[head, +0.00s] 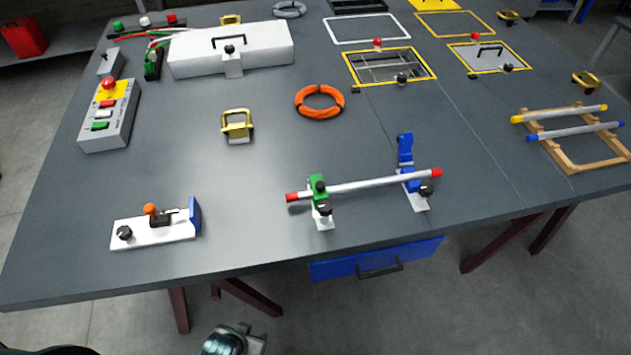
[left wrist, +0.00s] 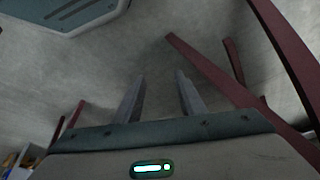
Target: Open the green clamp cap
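The green clamp cap (head: 318,187) sits over the left part of a silver rod (head: 365,185) with red ends, above a white foot with a black knob (head: 324,209). It looks closed on the rod. A blue clamp (head: 406,150) near the rod's right end has its cap standing up. My left gripper (head: 235,341) is low at the bottom edge of the head view, in front of the table and well short of the clamp. In the left wrist view, its two fingers (left wrist: 158,95) are apart with nothing between them. My right gripper is not seen.
The grey table (head: 250,190) has its front edge between my left gripper and the clamp. A blue drawer (head: 335,268) with a black handle hangs below. A white toggle-clamp plate (head: 155,230) lies at left, an orange ring (head: 320,115) behind. Table surface left of the green clamp is bare.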

